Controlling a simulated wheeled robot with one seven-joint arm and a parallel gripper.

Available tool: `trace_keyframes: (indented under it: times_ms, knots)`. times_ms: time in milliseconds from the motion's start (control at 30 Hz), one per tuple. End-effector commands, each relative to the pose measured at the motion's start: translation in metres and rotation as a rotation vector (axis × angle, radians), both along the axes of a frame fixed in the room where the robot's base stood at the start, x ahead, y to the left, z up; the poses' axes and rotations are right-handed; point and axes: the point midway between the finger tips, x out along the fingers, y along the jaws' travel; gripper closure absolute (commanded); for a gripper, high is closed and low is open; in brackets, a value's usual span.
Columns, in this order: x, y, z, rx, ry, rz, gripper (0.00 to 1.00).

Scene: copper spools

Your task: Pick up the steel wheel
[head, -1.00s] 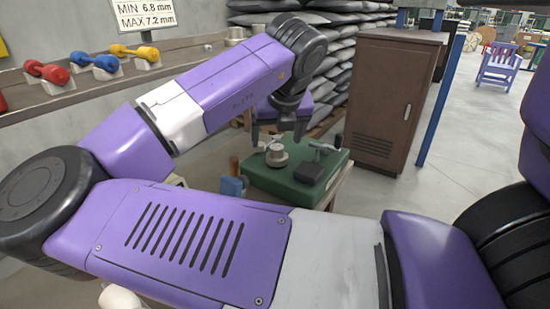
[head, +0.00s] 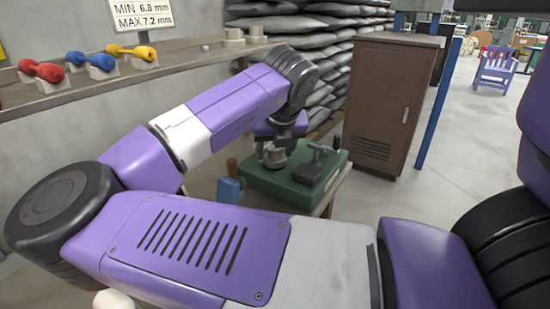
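The steel wheel (head: 274,159) is a small grey round part on top of a green box (head: 270,184) in the head view. My gripper (head: 275,150) is down at the wheel, with its dark fingers at the wheel's left and right sides. The wrist above partly hides the wheel's top. The view is too small to tell whether the fingers touch the wheel or have closed on it. The wheel still appears to rest on the box.
A black clamp-like part (head: 311,170) stands on the box just right of the wheel. A blue block (head: 229,190) and a brown handle (head: 232,167) are at its left. A brown cabinet (head: 388,100) stands behind right. A shelf (head: 130,82) with coloured dumbbell-shaped parts runs along the left wall.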

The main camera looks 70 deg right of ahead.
Motion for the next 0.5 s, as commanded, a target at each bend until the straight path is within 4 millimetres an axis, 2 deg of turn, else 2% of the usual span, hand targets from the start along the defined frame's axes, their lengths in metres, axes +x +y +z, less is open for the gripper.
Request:
trace_keyframes:
  times_ms: [33,100,367,500]
  knots:
    - [0.000,0.000,0.000,-0.001,-0.001,0.000,0.82]
    - [0.000,0.000,0.001,-0.002,-0.001,0.000,0.90]
    - [0.000,0.000,0.002,-0.002,-0.001,0.000,0.90]
    - [0.001,-0.001,0.011,-0.003,-0.002,0.000,0.90]
